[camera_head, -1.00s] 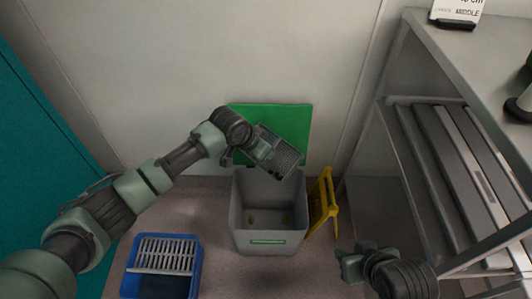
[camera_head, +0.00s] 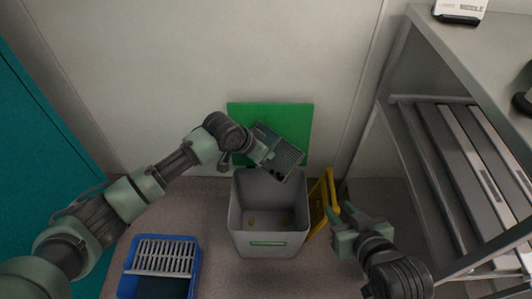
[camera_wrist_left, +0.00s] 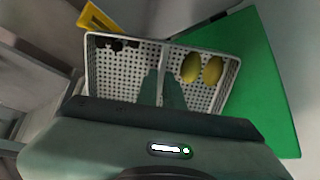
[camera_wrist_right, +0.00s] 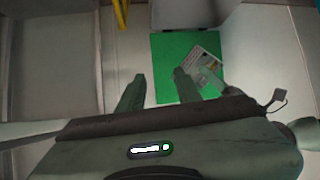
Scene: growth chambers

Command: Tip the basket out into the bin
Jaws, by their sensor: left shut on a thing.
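The basket (camera_head: 283,143) is grey, perforated and tilted, held in the air above the back of the bin in the head view. My left gripper (camera_head: 266,157) is shut on it. In the left wrist view the basket (camera_wrist_left: 124,82) has a middle divider between the fingers; two yellow-green fruits (camera_wrist_left: 201,69) lie on one side and small dark pieces (camera_wrist_left: 123,44) on the other. The grey bin (camera_head: 237,222) stands open on the floor below, with a few small yellowish bits (camera_head: 252,220) inside. My right gripper (camera_head: 347,222) is open and empty, right of the bin.
A green panel (camera_head: 240,112) is behind the bin against the wall. A yellow folding stand (camera_head: 320,203) is close at the bin's right. A blue crate (camera_head: 194,270) with a white rack stands at front left. A metal shelf unit (camera_head: 405,30) fills the right side.

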